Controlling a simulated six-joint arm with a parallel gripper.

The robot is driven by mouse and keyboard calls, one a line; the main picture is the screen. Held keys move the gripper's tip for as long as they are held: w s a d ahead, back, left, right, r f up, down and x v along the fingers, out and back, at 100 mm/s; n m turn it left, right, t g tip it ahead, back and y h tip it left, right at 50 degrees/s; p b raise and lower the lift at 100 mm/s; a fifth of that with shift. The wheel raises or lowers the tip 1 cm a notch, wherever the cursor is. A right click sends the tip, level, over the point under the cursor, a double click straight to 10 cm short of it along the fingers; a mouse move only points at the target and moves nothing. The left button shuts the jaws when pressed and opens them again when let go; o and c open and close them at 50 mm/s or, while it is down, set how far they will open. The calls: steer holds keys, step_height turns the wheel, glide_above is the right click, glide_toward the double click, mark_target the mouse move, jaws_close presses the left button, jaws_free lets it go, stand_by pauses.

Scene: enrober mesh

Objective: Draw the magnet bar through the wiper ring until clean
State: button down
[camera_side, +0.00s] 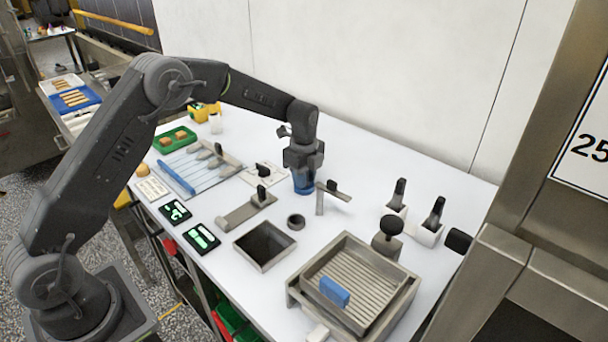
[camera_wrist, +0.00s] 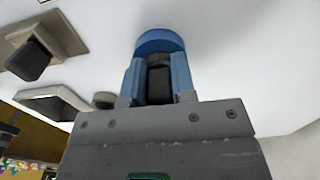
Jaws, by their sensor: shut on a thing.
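My gripper (camera_side: 303,172) points down at the middle of the table in the side view. In the wrist view its fingers (camera_wrist: 158,82) are shut on a dark handle (camera_wrist: 158,62). I take this handle to be the magnet bar's; the bar itself is hidden. A round blue piece (camera_side: 303,186) is directly below the gripper, and it also shows beyond the fingers in the wrist view (camera_wrist: 160,38). I cannot tell whether it is held or standing. A small dark ring (camera_side: 296,221), possibly the wiper ring, sits apart in front of the gripper.
A bracket on a post (camera_side: 333,191) stands close on the right. An open square bin (camera_side: 265,264) and a ribbed metal tray (camera_side: 400,268) with a blue block (camera_side: 334,292) are nearer the front. Black-handled tools (camera_side: 398,193) stand at right. A green tray (camera_side: 176,139) is at back left.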

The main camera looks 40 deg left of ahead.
stand_by(0.5)
steer(key=shift+r, duration=5.6)
steer(key=shift+r, duration=0.3)
steer(key=shift+f, duration=0.1)
steer(key=shift+f, duration=5.8)
